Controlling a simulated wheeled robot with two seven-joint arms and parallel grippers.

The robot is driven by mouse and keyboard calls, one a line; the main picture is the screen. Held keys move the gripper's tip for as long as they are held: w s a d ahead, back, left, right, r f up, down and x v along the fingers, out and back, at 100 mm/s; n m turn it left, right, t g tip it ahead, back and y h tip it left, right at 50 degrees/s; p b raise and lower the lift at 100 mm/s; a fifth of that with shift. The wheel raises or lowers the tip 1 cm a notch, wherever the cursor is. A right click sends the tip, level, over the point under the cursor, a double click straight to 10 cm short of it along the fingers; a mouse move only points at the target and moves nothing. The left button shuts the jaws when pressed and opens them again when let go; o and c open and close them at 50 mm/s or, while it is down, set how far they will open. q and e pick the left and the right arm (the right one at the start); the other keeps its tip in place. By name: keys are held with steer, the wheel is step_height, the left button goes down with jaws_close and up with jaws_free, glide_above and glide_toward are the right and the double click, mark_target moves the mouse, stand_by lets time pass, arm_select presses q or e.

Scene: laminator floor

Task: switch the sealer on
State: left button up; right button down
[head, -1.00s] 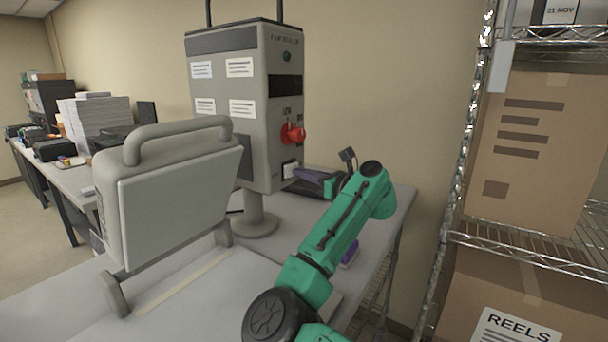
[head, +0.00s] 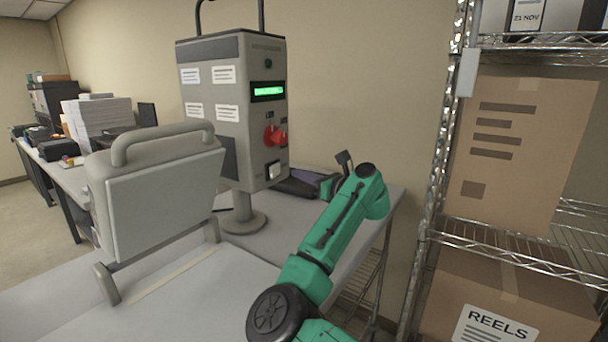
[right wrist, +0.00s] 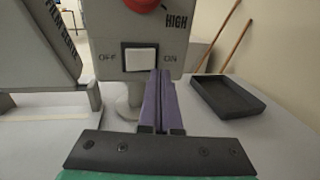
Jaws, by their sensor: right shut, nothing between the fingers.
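The sealer's grey control box (head: 230,110) stands on a round-footed post on the table. Its small display (head: 268,91) is lit green. A red knob (head: 274,135) sits below it, and lower down is a white rocker switch (head: 274,170). In the right wrist view the rocker switch (right wrist: 140,59) lies between OFF on the left and ON on the right. My right gripper (head: 302,186) is shut and empty. Its purple fingers (right wrist: 160,78) point at the box, with their tips at the rocker's lower right, by the ON side. I cannot tell whether they touch it. My left gripper is out of view.
A grey press with a handle (head: 160,190) stands left of the box. A dark tray (right wrist: 227,96) lies on the table to the right. A wire rack with cartons (head: 520,150) is at the right. Paper stacks (head: 95,118) stand at the back left.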

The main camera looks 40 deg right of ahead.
arm_select(q)
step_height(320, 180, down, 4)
steer(key=b, duration=0.3)
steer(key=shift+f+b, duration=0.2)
steer(key=shift+b, duration=0.15)
arm_select(e)
steer(key=s+d, duration=0.4)
steer(key=s, duration=0.4)
steer(key=shift+s+d, duration=0.15)
steer(key=shift+s, duration=0.05)
steer(key=shift+s, duration=0.1)
